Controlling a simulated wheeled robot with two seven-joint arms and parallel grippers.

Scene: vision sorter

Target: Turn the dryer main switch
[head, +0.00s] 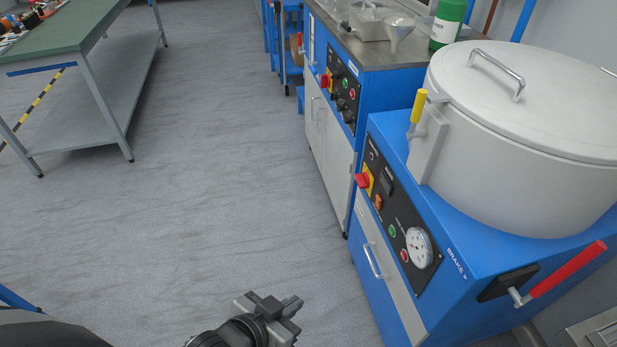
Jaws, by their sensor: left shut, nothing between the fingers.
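The machine with the white lidded drum, which looks like the dryer (452,285), stands at the right. Its main switch (363,181) is a red knob on a yellow plate at the upper left end of the black front panel (396,215). The knob's exact angle is hard to tell. My left gripper (290,304) is at the bottom centre, shut and empty. It is apart from the machine, to the left of and below the switch in the picture. My right gripper is not in view.
A red brake lever (567,272) and a yellow-handled lid latch (419,106) are on the drum machine. A second blue machine (374,100) behind it has a similar red switch (325,81). A green-topped table (75,35) stands at upper left. The grey floor between is clear.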

